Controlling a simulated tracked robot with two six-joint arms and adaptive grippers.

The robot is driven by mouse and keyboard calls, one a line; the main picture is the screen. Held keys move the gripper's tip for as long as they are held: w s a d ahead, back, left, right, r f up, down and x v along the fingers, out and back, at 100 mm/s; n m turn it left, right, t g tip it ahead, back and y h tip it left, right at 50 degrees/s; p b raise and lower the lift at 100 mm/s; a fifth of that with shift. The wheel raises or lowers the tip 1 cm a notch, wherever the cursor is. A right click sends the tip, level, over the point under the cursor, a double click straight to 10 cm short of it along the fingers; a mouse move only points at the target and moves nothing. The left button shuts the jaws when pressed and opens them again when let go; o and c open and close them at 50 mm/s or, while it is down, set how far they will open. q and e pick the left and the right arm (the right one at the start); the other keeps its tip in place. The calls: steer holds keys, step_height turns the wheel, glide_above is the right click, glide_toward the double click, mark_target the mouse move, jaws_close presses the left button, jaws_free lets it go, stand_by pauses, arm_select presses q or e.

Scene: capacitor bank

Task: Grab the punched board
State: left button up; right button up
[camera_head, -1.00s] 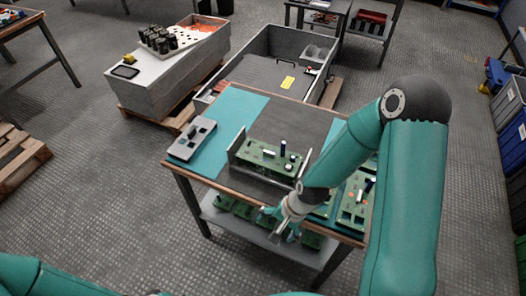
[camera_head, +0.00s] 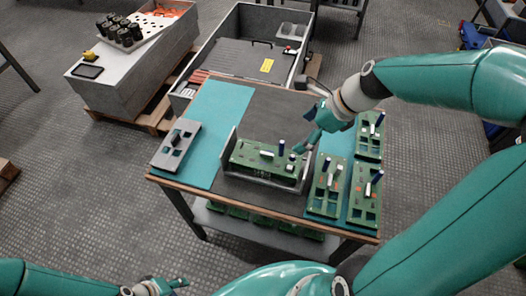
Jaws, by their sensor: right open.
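A grey plate with square holes (camera_head: 176,146) lies flat at the left of the table, with a small dark part on it. A white board with round holes (camera_head: 150,32) on the grey cabinet carries several black cylinders. I cannot tell which of these is the punched board. A green circuit board (camera_head: 262,157) sits in a grey holder (camera_head: 264,181) mid-table, with a dark blue capacitor on it. My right gripper (camera_head: 308,128) is open above the right end of that board; contact is unclear. My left gripper (camera_head: 163,287) is low at the bottom edge, away from the table, partly cut off.
Several green boards with capacitors (camera_head: 327,187) lie on the table's right side. A grey bin (camera_head: 230,57) stands behind the table. The teal mat (camera_head: 222,104) is bare behind the grey plate. More green boards sit on the lower shelf (camera_head: 262,226).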

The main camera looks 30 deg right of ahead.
mark_target(269, 153)
steer(key=x, duration=0.3)
steer(key=b+x, duration=0.1)
steer(key=x, duration=0.6)
steer(key=shift+w+a+b, duration=0.3)
steer(key=shift+a, duration=0.2)
steer(key=shift+a+b+x, duration=0.15)
steer(key=shift+b+x, duration=0.2)
steer(key=shift+x, duration=0.95)
steer(key=shift+a+b+x, duration=0.1)
steer(key=shift+b+x, duration=0.25)
steer(key=shift+x, duration=0.95)
steer(key=shift+s+r, duration=0.1)
steer(key=c, duration=0.9)
steer(key=shift+r, duration=0.1)
